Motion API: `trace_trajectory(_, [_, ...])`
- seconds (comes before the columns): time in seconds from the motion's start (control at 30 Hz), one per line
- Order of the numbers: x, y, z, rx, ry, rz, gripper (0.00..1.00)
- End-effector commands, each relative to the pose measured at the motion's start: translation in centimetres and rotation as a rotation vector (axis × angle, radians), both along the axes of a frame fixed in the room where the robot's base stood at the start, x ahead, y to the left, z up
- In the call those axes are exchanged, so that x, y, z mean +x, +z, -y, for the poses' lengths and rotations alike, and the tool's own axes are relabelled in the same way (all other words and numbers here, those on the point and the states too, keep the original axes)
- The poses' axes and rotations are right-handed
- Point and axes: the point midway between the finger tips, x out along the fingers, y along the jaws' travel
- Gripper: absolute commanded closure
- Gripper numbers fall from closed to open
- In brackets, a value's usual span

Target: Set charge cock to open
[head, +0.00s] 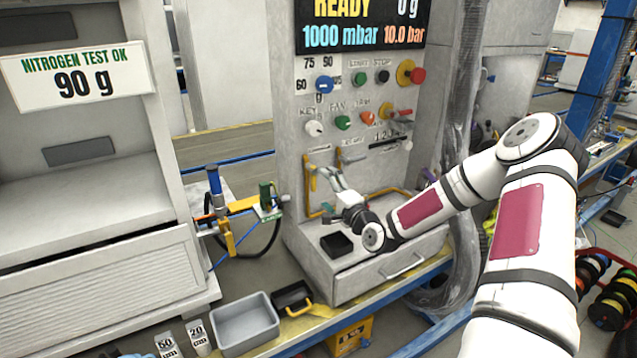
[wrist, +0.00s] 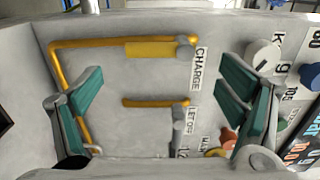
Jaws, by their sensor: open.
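The charge cock shows in the wrist view as a wide yellow handle (wrist: 150,48) with a grey round pivot, beside the CHARGE label (wrist: 198,68). The handle lies in line with its yellow pipe. In the head view the charge handle (head: 312,179) hangs downward on the grey panel. My gripper (head: 336,180) is in front of the panel, just right of that handle. Its teal fingers (wrist: 160,95) are spread open, with nothing held between them. The charge handle lies above the middle of the gap in the wrist view. No contact shows.
Panel knobs (head: 314,128) are above. A black open box (head: 337,244) sits on the ledge below. A blue-handled valve (head: 214,181) stands to the left.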

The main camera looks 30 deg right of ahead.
Motion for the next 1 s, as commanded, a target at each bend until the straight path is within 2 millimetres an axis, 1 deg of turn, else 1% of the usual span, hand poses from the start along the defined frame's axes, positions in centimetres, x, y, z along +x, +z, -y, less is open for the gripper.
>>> trace_trajectory(0.03, [-1.1, 0.0, 0.1, 0.000, -0.001, -0.001, 0.12])
trace_trajectory(0.1, [-2.3, 0.0, 0.1, 0.000, -0.002, -0.001, 0.12])
trace_trajectory(0.2, [-3.6, 0.0, 0.1, -0.001, -0.002, 0.000, 0.12])
trace_trajectory(0.3, [-4.5, 0.0, 0.0, -0.001, 0.000, 0.000, 0.12])
trace_trajectory(0.5, [-5.0, 0.0, 0.0, 0.000, -0.001, 0.001, 0.12])
trace_trajectory(0.9, [-4.9, 0.0, 0.0, 0.000, 0.000, 0.001, 0.12])
trace_trajectory(1.0, [-4.8, 0.1, -0.4, -0.017, 0.010, -0.013, 0.12])
